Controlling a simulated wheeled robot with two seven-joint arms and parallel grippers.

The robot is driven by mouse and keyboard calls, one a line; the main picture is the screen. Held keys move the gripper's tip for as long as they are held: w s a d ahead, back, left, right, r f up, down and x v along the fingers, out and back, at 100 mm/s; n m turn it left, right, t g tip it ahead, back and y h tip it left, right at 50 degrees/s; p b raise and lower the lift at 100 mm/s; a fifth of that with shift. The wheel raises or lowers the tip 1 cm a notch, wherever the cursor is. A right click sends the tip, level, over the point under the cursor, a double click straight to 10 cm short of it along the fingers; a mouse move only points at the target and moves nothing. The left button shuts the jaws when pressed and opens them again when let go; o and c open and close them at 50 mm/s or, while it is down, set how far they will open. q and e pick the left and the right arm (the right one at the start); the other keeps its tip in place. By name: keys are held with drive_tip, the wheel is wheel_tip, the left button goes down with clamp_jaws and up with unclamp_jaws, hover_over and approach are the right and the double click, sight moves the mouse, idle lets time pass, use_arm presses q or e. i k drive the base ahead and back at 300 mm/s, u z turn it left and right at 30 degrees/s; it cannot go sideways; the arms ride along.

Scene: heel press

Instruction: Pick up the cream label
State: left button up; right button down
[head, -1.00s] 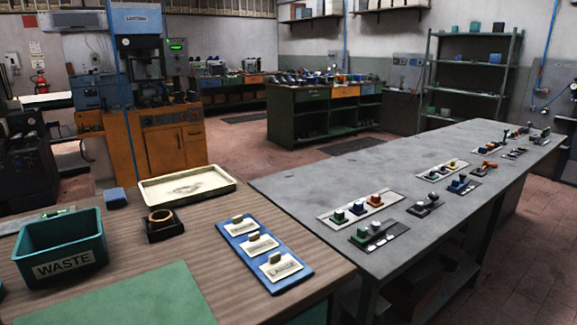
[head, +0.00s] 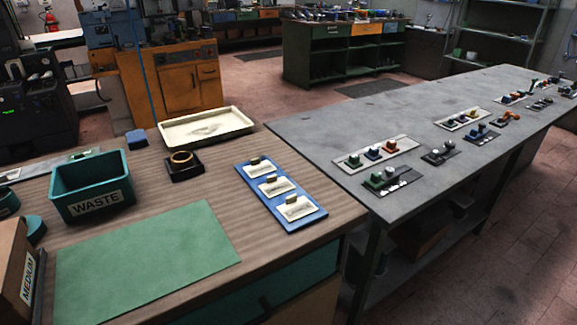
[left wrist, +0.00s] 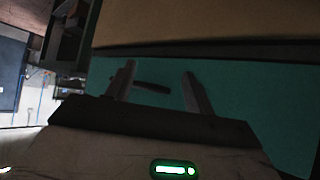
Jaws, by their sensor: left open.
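Three cream labels lie in a row on a blue board (head: 307,220) at the right of the wooden bench in the head view: the near one (head: 297,210), the middle one (head: 278,187) and the far one (head: 259,170). Each has a small brownish block on it. Which one is meant, I cannot tell. My left gripper (left wrist: 158,83) shows only in the left wrist view, open, with its two fingers apart before a teal surface. A dark bar (left wrist: 152,87) shows between the fingers; no label is seen there. My right gripper is in neither view.
A green mat (head: 150,260) lies left of the board. Behind it stand a teal WASTE bin (head: 93,188), a dark block with a ring (head: 184,166) and a cream tray (head: 206,127). A cardboard MEDIUM box (head: 12,270) is at left. A grey table (head: 400,205) stands right.

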sight(295, 208)
drive_tip(key=u, duration=3.85)
drive_tip(key=k, duration=1.4)
drive_tip(key=z, duration=1.85)
